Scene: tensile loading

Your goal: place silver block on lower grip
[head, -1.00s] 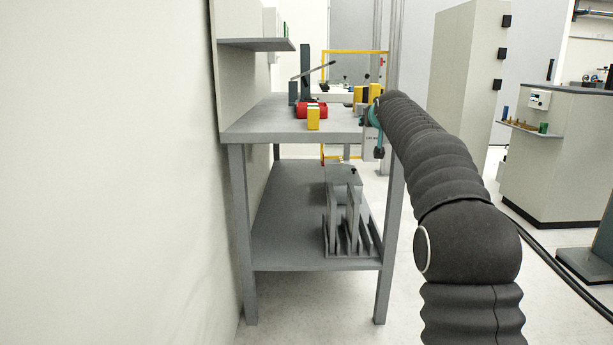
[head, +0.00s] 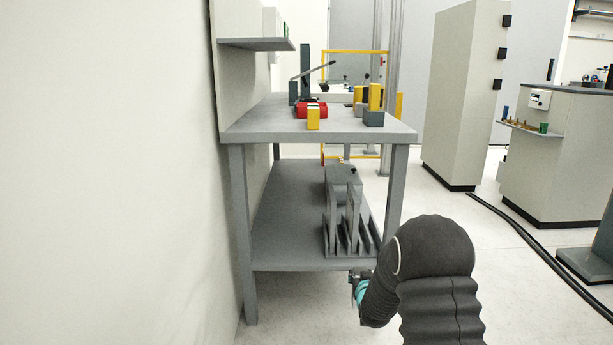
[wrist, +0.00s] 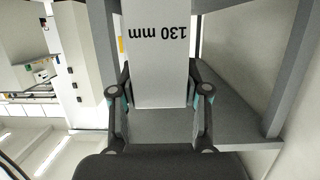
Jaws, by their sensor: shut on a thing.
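In the wrist view, a silver block (wrist: 158,50) marked "130 mm" stands between the two fingers of my gripper (wrist: 159,75), which is shut on it. The lettering appears upside down. In the head view, my gripper (head: 357,281) is low, by the front edge of the bench's lower shelf. The arm hides most of it there, and I cannot make out the held block. I cannot make out a lower grip in either view.
A grey bench (head: 310,133) carries a red item (head: 312,109) and yellow and grey blocks. Its lower shelf (head: 285,225) holds a rack (head: 350,251) with upright grey plates. A wall closes the left. Open floor lies to the right, crossed by a black cable (head: 545,238).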

